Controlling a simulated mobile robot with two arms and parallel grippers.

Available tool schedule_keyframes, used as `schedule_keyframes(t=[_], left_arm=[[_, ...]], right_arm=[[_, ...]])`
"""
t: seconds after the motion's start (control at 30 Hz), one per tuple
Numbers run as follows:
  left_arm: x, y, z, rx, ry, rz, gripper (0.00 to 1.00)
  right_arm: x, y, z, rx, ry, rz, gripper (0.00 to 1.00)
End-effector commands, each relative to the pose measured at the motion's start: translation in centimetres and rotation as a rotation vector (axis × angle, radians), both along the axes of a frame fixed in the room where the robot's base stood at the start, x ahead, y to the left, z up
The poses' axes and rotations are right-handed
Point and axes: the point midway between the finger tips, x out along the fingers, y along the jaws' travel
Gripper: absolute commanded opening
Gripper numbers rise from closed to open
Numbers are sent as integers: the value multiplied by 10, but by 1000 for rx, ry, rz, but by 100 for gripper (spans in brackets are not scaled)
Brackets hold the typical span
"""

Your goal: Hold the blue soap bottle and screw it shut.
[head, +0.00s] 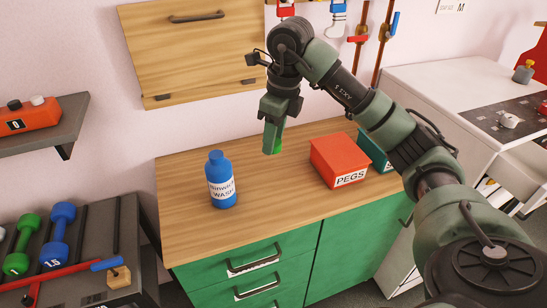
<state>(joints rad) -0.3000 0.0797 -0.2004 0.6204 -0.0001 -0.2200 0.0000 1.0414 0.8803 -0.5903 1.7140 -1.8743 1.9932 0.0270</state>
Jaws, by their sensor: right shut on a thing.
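The blue soap bottle (221,180) stands upright on the left part of the wooden counter, with a white label. Its top (215,156) is blue too; I cannot tell whether that is a cap or the bare neck. My right gripper (272,148) points down over the counter, to the right of the bottle and apart from it. It is shut on a small bright green thing (278,146), mostly hidden between the fingers. My left gripper is out of view, and nothing holds the bottle.
A red box marked PEGS (338,160) and a teal box (374,152) stand on the counter (270,192) to the right. A wooden wall cabinet (190,45) hangs behind. A dumbbell rack is at lower left. The counter around the bottle is clear.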

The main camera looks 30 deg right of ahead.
Motion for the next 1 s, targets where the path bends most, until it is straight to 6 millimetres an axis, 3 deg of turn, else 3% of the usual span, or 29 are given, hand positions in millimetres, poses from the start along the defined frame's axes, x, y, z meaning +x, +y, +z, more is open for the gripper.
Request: schedule_keyframes(t=[0.2,0.67,0.83,1.0], left_arm=[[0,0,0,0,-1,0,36],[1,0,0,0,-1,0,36],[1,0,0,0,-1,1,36],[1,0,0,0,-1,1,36]], right_arm=[[0,0,14,0,0,-2,1],[-2,4,11,0,0,51,1],[-12,27,-2,0,2,382,1],[-37,63,-25,1,4,955,1]])
